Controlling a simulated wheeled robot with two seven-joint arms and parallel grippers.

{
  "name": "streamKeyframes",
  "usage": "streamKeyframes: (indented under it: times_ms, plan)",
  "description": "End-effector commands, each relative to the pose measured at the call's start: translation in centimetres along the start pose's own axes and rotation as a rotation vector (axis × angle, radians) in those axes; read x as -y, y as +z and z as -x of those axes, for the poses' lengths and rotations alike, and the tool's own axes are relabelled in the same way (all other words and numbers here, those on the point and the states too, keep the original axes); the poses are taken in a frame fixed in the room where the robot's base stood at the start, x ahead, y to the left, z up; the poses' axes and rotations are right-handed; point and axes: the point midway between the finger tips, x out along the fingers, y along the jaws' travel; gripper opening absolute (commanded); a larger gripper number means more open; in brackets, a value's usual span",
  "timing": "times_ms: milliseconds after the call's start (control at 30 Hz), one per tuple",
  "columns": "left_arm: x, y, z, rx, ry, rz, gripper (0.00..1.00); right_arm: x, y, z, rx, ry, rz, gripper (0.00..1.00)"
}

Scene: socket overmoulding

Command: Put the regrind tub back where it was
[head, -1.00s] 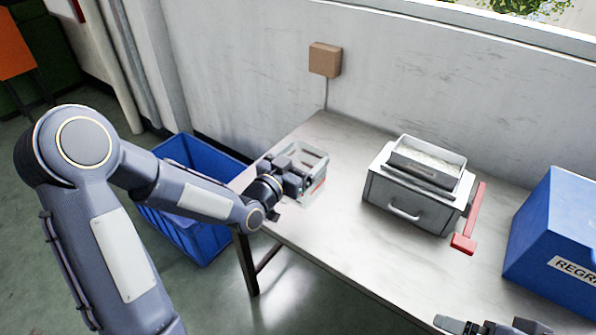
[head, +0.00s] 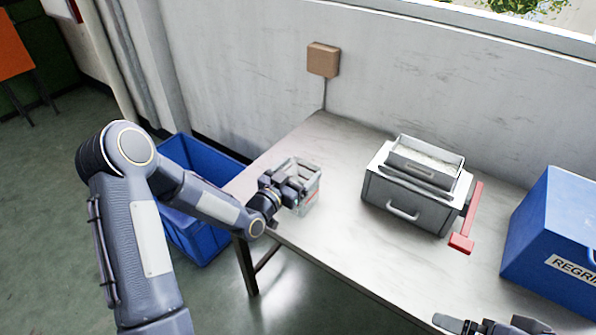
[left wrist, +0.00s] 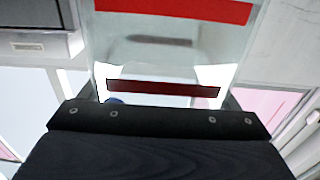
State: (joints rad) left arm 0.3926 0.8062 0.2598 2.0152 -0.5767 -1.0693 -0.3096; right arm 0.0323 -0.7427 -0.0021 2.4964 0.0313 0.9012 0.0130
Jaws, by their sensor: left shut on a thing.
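A clear, see-through tub with a red band (head: 314,193), which I take for the regrind tub, is at the left end of the table. My left gripper (head: 291,189) is shut on it from the left side and partly covers it. I cannot tell if its base touches the table. In the left wrist view the tub's clear wall (left wrist: 165,60) and red bands fill the middle, close in front of the dark gripper body. My right gripper (head: 489,325) shows only in part at the bottom edge, and its jaws are unclear.
A grey machine with a drawer handle, top tray (head: 411,200) and red lever (head: 466,230) stands mid-table. A blue box labelled "REGRI" (head: 545,235) stands at the right. A blue crate (head: 193,238) is on the floor left of the table. The table front (head: 345,245) is clear.

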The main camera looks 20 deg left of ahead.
Motion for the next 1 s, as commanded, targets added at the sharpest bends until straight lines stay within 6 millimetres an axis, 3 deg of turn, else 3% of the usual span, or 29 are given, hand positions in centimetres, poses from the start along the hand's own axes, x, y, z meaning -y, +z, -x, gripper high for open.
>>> streamKeyframes:
  times_ms: [100, 133, 267, 600, 1000]
  plan:
    - [0.0, 0.4, 0.0, -0.001, 0.0, 0.0, 0.35, -0.2, 0.2, -0.5, 0.0, 0.0, 0.0, 1.0]
    - [0.0, 0.4, 0.0, 0.0, 0.0, 0.0, 0.84, -0.2, 0.2, -0.5, 0.0, 0.0, 0.0, 1.0]
    - [0.0, 0.2, 0.0, 0.001, 0.001, 0.0, 1.0, -0.1, 0.2, -0.3, 0.0, 0.0, 0.0, 1.0]
    - [0.0, -0.2, 0.2, 0.002, 0.0, 0.001, 1.0, 0.1, -0.1, 0.2, 0.0, 0.0, 0.0, 1.0]
    - [0.1, 0.1, 8.5, 0.002, -0.002, 0.0, 1.0, -0.5, 0.6, -1.1, 0.0, 0.0, 0.0, 1.0]
